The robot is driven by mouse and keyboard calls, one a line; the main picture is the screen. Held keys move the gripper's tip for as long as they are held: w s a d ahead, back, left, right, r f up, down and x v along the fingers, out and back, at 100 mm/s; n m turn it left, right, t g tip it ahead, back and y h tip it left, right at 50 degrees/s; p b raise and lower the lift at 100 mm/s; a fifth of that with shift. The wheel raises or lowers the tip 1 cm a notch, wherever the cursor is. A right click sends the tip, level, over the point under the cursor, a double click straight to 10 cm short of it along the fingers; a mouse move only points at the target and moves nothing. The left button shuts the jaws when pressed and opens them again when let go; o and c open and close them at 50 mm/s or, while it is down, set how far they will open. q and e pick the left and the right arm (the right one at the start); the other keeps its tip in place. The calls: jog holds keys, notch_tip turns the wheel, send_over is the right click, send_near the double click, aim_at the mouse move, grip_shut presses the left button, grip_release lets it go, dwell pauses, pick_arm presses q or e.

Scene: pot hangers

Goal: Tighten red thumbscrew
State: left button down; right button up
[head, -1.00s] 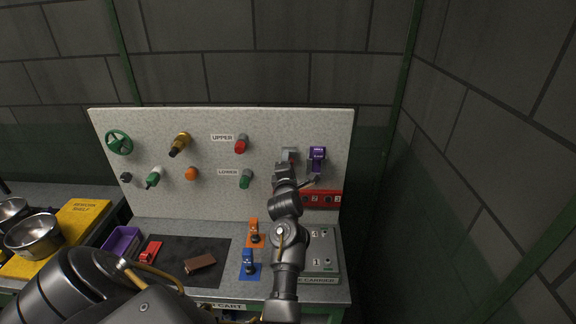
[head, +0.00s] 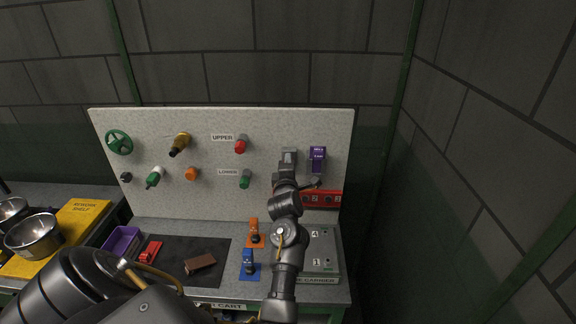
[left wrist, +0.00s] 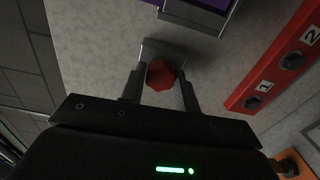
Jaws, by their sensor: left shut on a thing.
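The red thumbscrew (left wrist: 161,75) shows in the left wrist view as a faceted red knob in front of a grey bracket (left wrist: 166,50). My left gripper (left wrist: 160,90) is shut on it, with one finger on each side. In the head view the grey bracket (head: 289,151) is on the upright speckled panel, and my left gripper (head: 286,172) reaches it from below. The thumbscrew is hidden there behind the gripper. My right gripper is not in view.
A purple bracket (head: 317,155) is close on the right of the gripper. A red numbered strip (head: 322,199) is below it. Red (head: 240,145) and green (head: 245,180) knobs stick out to the left. Blue and orange pieces stand on the bench below.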

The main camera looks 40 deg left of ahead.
pick_arm(q)
jog(key=m, duration=1.5)
jog(key=c, duration=1)
grip_release()
jog(key=shift+c, duration=0.2)
grip_shut()
grip_release()
